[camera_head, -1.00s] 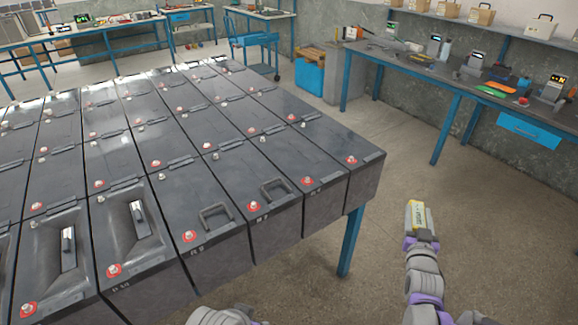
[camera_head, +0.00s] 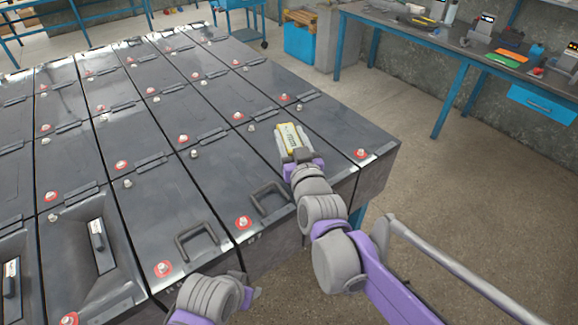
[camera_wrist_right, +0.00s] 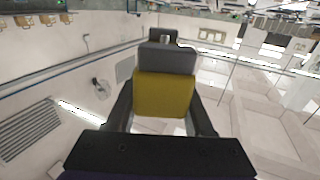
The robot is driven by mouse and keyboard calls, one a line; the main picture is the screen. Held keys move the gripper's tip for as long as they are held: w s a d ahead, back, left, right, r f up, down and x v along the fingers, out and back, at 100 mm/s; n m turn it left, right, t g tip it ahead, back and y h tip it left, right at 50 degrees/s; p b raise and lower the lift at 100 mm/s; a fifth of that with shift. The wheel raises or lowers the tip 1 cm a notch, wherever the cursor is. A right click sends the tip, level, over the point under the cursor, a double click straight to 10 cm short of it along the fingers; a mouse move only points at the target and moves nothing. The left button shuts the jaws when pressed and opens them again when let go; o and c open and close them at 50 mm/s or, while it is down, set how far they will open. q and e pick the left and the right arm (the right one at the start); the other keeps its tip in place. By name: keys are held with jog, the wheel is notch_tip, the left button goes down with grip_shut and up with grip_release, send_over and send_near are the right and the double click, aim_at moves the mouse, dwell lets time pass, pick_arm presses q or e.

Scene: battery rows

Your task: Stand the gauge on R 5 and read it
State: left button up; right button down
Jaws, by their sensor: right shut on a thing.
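Dark batteries stand side by side in long rows on a blue-legged bench, each with a red-ringed terminal and a bare one. Their front labels are too small to read surely, so I cannot tell which is R 5. My right gripper (camera_head: 292,150) is shut on the yellow and grey gauge (camera_head: 290,136), above the right end of the rows. In the right wrist view the gauge (camera_wrist_right: 165,92) sits between the two fingers; its reading is not visible. My left gripper (camera_head: 248,292) shows only partly at the bottom edge, by the front batteries; its jaws are unclear.
Two front batteries have raised black handles (camera_head: 198,240) and (camera_head: 270,200). Others at left have recesses with small inserts (camera_head: 97,235). A workbench (camera_head: 455,48) with tools stands at the back right. A blue bin (camera_head: 299,44) is behind. Floor is clear at right.

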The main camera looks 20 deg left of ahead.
notch_tip(320, 180, down, 3)
jog(key=shift+s+d+f, duration=0.1)
jog(key=shift+d+f, duration=0.05)
jog(key=shift+f+b, duration=0.45)
jog(key=shift+f, duration=1.85)
jog(key=shift+f, duration=0.1)
jog(key=shift+c, duration=1.4)
grip_release()
jog(key=v, duration=1.2)
